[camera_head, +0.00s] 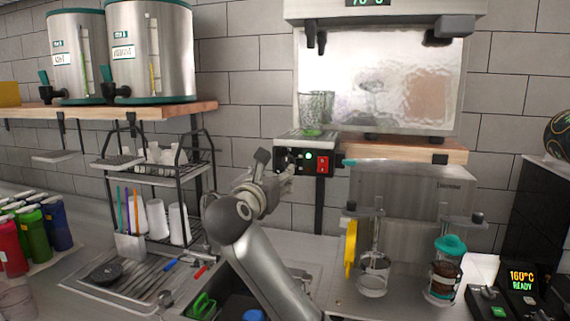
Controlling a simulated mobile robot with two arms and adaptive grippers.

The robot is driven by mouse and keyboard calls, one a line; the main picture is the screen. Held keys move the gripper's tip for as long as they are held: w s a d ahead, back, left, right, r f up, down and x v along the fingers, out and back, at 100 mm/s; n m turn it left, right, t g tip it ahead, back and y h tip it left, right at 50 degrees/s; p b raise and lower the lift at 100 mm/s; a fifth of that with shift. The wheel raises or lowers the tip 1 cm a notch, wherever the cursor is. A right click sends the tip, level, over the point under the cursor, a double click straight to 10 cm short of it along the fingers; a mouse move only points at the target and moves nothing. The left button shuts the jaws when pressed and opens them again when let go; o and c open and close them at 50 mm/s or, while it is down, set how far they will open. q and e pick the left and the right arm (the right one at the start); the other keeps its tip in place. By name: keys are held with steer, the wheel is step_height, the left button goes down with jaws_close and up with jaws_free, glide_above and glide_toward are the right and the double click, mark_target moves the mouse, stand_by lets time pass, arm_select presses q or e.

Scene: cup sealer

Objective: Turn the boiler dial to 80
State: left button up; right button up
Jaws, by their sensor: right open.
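A steel boiler (390,85) with a reflective front is mounted high at the centre right. Its green display (367,3) is cut off by the top edge, so its figure does not read clearly. A small box with a black control panel (309,170) sits lower left of it, showing a green light and a red switch (322,163). My right gripper (277,172) is open, at the left end of this panel, and covers part of it. A dial is not clearly visible there, and contact cannot be told. My left gripper is not in view.
A glass (316,107) stands on the small box. Two steel dispensers (152,50) stand on the left shelf. A black rack (180,170) with cups is below. Sink and utensils lie below my arm.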

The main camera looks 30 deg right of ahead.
mark_target(286, 164)
steer(key=p+x, duration=0.3)
steer(key=x, duration=0.5)
steer(key=shift+s+r, duration=0.1)
steer(key=shift+r, duration=0.05)
steer(key=shift+w+d+f+p, duration=0.2)
steer(key=shift+w+d+p, duration=0.2)
steer(key=shift+w+d, duration=0.05)
steer(key=c, duration=1)
steer(key=shift+f+m+b, duration=0.2)
steer(key=shift+m+b, duration=0.1)
steer(key=shift+b, duration=0.4)
steer(key=m+b, duration=0.7)
steer(key=b, duration=0.4)
steer(key=shift+a, duration=0.15)
steer(key=shift+r+m+b, duration=0.2)
steer(key=shift+m+b, duration=1.5)
steer(key=shift+m, duration=0.4)
